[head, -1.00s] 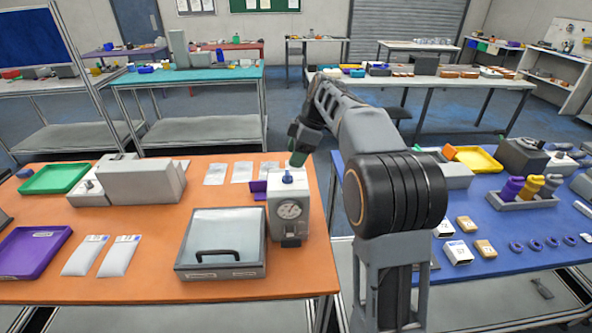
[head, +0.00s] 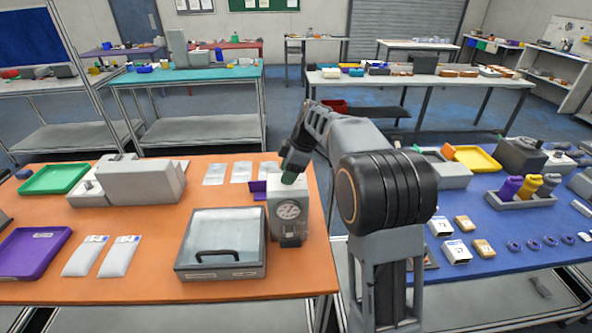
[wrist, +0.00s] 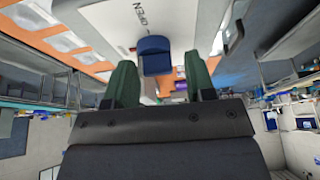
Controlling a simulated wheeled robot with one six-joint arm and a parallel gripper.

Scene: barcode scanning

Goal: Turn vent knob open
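The grey vent device (head: 289,228) with a round dial on its front stands near the right edge of the orange table. Its blue knob (wrist: 154,52) is on the top face, beside printed letters that appear to read OPEN. My gripper (head: 289,178) is over the device top and hides the knob in the head view. In the wrist view my gripper (wrist: 160,68) is open, with its green fingers on either side of the knob. A gap shows between the knob and the right finger; the left finger is very close to it. I cannot tell whether it touches.
A glass-lidded box (head: 222,245) with a black handle stands just left of the device. A purple piece (head: 258,188) sits behind the device's left side. White packets (head: 240,171) lie behind. A blue table (head: 510,262) with several items is to the right.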

